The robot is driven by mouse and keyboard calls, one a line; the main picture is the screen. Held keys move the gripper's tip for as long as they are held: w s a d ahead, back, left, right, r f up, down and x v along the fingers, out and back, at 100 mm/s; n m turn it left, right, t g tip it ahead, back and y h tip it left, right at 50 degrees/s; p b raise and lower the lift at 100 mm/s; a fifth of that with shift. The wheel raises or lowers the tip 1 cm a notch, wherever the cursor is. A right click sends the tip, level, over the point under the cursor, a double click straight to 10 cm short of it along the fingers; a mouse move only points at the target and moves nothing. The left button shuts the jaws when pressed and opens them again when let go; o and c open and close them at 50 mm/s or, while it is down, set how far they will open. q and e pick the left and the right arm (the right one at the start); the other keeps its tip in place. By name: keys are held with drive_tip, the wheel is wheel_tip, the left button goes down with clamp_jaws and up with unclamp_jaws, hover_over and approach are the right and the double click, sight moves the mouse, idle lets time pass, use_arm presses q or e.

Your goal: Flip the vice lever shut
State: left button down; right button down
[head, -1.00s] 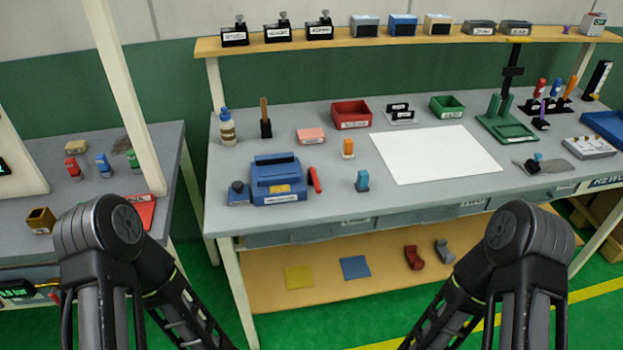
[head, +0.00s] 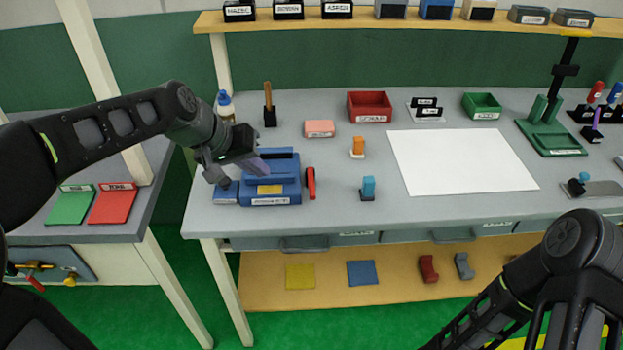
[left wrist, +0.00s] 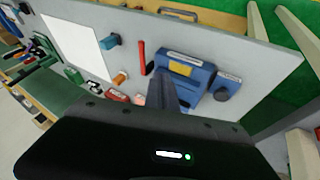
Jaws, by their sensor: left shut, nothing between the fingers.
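The blue vice (head: 270,199) sits on the front left of the grey bench, with a yellow label on it. Its red lever (head: 311,184) stands at its right side; the lever also shows in the left wrist view (left wrist: 142,58), beside the blue vice (left wrist: 205,74). My left gripper (head: 263,166) is shut and empty, over the back left part of the vice, left of the lever. It hides part of the vice; whether it touches cannot be told. My right gripper is out of view.
A small blue block with a round knob (head: 225,193) adjoins the vice's left side. A pink block (head: 320,128), an orange clip (head: 357,147) and a blue clip (head: 368,188) stand to the right. A white sheet (head: 460,160) lies beyond them.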

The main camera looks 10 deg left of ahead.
sight(311, 189)
use_arm(q)
drive_tip(key=shift+s+a+r, duration=0.1)
drive_tip(key=shift+s+r, duration=0.05)
drive_tip(key=p+x, duration=0.2)
drive_tip(key=x, duration=0.8)
drive_tip(key=d, duration=0.1)
drive_tip(key=d+p, duration=0.1)
drive_tip(key=shift+w+d+f, duration=0.2)
drive_tip(key=shift+w+d, duration=0.15)
drive_tip(key=shift+d, duration=0.05)
drive_tip(key=shift+w+d+f+p, duration=0.15)
drive_tip(key=shift+d+f+p, duration=0.15)
drive_tip(key=shift+d, duration=0.2)
